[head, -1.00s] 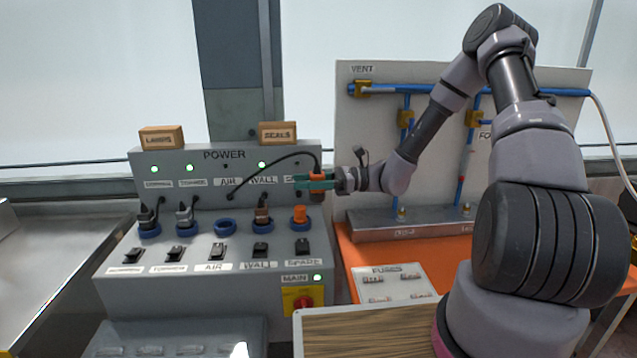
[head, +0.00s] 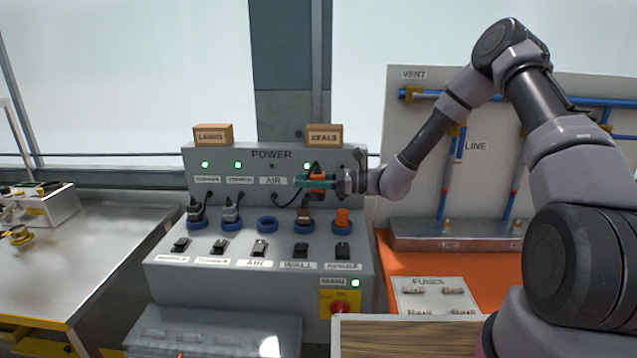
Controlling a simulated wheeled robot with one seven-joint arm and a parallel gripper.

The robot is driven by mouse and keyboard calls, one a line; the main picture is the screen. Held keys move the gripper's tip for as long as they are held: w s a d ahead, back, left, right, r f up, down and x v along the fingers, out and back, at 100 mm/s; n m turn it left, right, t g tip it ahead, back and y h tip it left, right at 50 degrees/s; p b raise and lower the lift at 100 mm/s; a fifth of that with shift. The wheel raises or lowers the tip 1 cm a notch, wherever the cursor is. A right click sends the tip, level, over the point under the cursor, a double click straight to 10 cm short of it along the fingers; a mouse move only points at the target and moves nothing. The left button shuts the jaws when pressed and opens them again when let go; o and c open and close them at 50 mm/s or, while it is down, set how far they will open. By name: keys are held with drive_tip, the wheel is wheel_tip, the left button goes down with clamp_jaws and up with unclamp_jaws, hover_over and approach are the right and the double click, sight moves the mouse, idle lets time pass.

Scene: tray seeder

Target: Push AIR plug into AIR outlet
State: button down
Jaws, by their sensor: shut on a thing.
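My gripper (head: 312,182) is shut on an orange and dark plug (head: 318,186), held in front of the POWER panel (head: 230,160) between teal fingers. A black cable runs from below the AIR label to the held plug, which I take to be the AIR plug. The AIR outlet (head: 267,225) is an empty blue ring in the middle of the outlet row. The plug is above and to the right of it, over the WALL outlet (head: 302,227), and apart from both.
Plugs stand in the two left outlets (head: 196,213) and the WALL outlet. An orange piece (head: 342,217) sits in the far-right outlet. Two labelled boxes (head: 324,135) rest on top.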

drive_tip(key=w+a, duration=0.2)
drive_tip(key=a, duration=0.6)
drive_tip(key=w+a, duration=0.3)
drive_tip(key=a, duration=0.5)
drive_tip(key=shift+w+f, duration=0.15)
drive_tip(key=shift+f, duration=0.2)
drive_tip(key=shift+d, duration=0.1)
